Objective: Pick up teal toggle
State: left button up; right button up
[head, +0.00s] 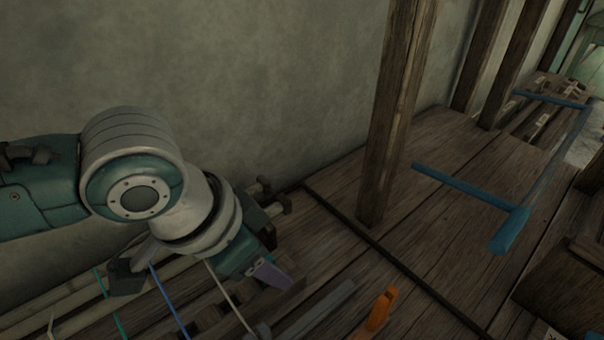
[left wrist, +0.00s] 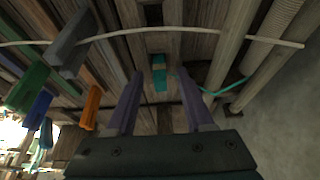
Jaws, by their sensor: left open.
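In the head view my left gripper (head: 270,274) points down at the loom's lower left, with one purple finger showing. I cannot make out the teal toggle there; my arm may hide it. My right gripper is not in view.
An orange toggle (head: 380,310) stands right of my left gripper. Green (left wrist: 28,86) and blue (left wrist: 39,109) toggles sit left in the wrist view. A pale cord (left wrist: 185,30) crosses there. A wooden post (head: 392,120) and a blue bar frame (head: 520,215) stand further right.

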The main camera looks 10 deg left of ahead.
pick_arm(q)
jog(key=shift+c, duration=0.2)
grip_shut()
dwell(0.4)
